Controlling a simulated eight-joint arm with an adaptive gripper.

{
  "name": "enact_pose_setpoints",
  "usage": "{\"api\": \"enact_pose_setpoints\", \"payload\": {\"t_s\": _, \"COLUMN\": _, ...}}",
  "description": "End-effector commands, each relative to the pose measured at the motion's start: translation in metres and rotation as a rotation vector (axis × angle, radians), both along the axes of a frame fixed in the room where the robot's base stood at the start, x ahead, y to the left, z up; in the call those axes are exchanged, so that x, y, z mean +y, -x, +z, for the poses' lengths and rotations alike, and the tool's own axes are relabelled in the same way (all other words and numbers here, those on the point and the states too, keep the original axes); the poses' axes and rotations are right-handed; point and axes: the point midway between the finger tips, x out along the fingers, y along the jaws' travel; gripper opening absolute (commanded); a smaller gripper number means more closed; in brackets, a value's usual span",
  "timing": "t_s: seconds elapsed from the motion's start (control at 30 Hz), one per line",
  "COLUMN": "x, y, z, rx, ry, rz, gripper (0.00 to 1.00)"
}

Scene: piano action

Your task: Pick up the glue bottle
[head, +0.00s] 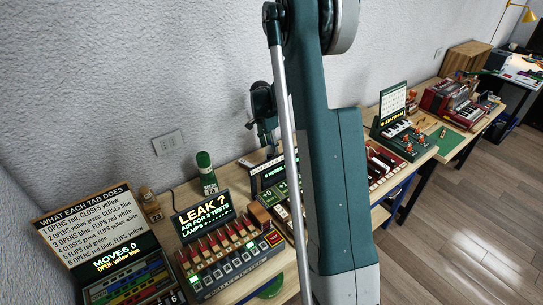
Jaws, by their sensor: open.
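No bottle can be read clearly as the glue bottle. A green-capped bottle-shaped thing (206,172) with a light label stands upright at the back of the near table, by the wall. A small brown jar or bottle (150,206) stands to its left; the small lettering on both is too small to read for sure. My gripper (265,138) is dark green, partly behind my arm, near the wall. It appears to the right of and higher in the picture than the green-capped thing, apart from it, open and with nothing visible in it.
The LEAK sign panel (205,218) and a row of red tabs (215,248) stand in front. A tab-instruction board (88,225) is at left. A green keyboard device (405,130) and red machine (455,100) are at right. My arm hides the middle.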

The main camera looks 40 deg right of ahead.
Motion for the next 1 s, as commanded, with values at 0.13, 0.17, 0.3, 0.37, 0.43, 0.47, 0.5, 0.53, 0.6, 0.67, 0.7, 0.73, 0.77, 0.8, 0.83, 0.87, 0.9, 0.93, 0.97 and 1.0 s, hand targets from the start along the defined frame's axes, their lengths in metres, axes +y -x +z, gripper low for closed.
{"api": "enact_pose_setpoints", "payload": {"t_s": 0.13, "x": 0.0, "y": 0.0, "z": -0.001, "rx": 0.0, "ry": 0.0, "rz": 0.0, "gripper": 0.42}}
{"api": "enact_pose_setpoints", "payload": {"t_s": 0.17, "x": 0.0, "y": 0.0, "z": -0.001, "rx": 0.0, "ry": 0.0, "rz": 0.0, "gripper": 0.42}}
{"api": "enact_pose_setpoints", "payload": {"t_s": 0.3, "x": 0.0, "y": 0.0, "z": -0.001, "rx": 0.0, "ry": 0.0, "rz": 0.0, "gripper": 0.42}}
{"api": "enact_pose_setpoints", "payload": {"t_s": 0.37, "x": 0.0, "y": 0.0, "z": -0.002, "rx": 0.0, "ry": 0.0, "rz": 0.0, "gripper": 0.42}}
{"api": "enact_pose_setpoints", "payload": {"t_s": 0.43, "x": 0.0, "y": 0.0, "z": -0.005, "rx": 0.0, "ry": 0.0, "rz": 0.0, "gripper": 0.42}}
{"api": "enact_pose_setpoints", "payload": {"t_s": 0.47, "x": 0.0, "y": 0.0, "z": -0.006, "rx": 0.0, "ry": 0.0, "rz": 0.0, "gripper": 0.42}}
{"api": "enact_pose_setpoints", "payload": {"t_s": 0.5, "x": -0.001, "y": 0.0, "z": -0.009, "rx": 0.0, "ry": 0.0, "rz": 0.0, "gripper": 0.42}}
{"api": "enact_pose_setpoints", "payload": {"t_s": 0.53, "x": -0.001, "y": 0.0, "z": -0.012, "rx": 0.0, "ry": 0.0, "rz": 0.0, "gripper": 0.42}}
{"api": "enact_pose_setpoints", "payload": {"t_s": 0.6, "x": -0.001, "y": 0.0, "z": -0.018, "rx": 0.0, "ry": 0.0, "rz": 0.0, "gripper": 0.42}}
{"api": "enact_pose_setpoints", "payload": {"t_s": 0.67, "x": -0.002, "y": 0.0, "z": -0.025, "rx": 0.0, "ry": 0.0, "rz": 0.0, "gripper": 0.42}}
{"api": "enact_pose_setpoints", "payload": {"t_s": 0.7, "x": -0.002, "y": 0.0, "z": -0.029, "rx": 0.0, "ry": 0.0, "rz": 0.0, "gripper": 0.42}}
{"api": "enact_pose_setpoints", "payload": {"t_s": 0.73, "x": -0.002, "y": 0.001, "z": -0.033, "rx": 0.0, "ry": 0.0, "rz": 0.0, "gripper": 0.42}}
{"api": "enact_pose_setpoints", "payload": {"t_s": 0.77, "x": -0.003, "y": 0.0, "z": -0.036, "rx": 0.0, "ry": 0.0, "rz": 0.0, "gripper": 0.42}}
{"api": "enact_pose_setpoints", "payload": {"t_s": 0.8, "x": -0.003, "y": 0.0, "z": -0.04, "rx": 0.0, "ry": 0.0, "rz": 0.0, "gripper": 0.42}}
{"api": "enact_pose_setpoints", "payload": {"t_s": 0.83, "x": -0.004, "y": 0.0, "z": -0.043, "rx": 0.0, "ry": 0.0, "rz": 0.0, "gripper": 0.42}}
{"api": "enact_pose_setpoints", "payload": {"t_s": 0.87, "x": -0.004, "y": 0.0, "z": -0.045, "rx": 0.0, "ry": 0.0, "rz": 0.0, "gripper": 0.42}}
{"api": "enact_pose_setpoints", "payload": {"t_s": 0.9, "x": -0.004, "y": 0.001, "z": -0.048, "rx": 0.0, "ry": 0.0, "rz": 0.0, "gripper": 0.42}}
{"api": "enact_pose_setpoints", "payload": {"t_s": 0.93, "x": -0.005, "y": 0.001, "z": -0.049, "rx": 0.0, "ry": 0.0, "rz": 0.0, "gripper": 0.42}}
{"api": "enact_pose_setpoints", "payload": {"t_s": 0.97, "x": -0.005, "y": 0.001, "z": -0.051, "rx": 0.0, "ry": 0.0, "rz": 0.0, "gripper": 0.42}}
{"api": "enact_pose_setpoints", "payload": {"t_s": 1.0, "x": -0.005, "y": 0.001, "z": -0.052, "rx": 0.0, "ry": 0.0, "rz": 0.0, "gripper": 0.42}}
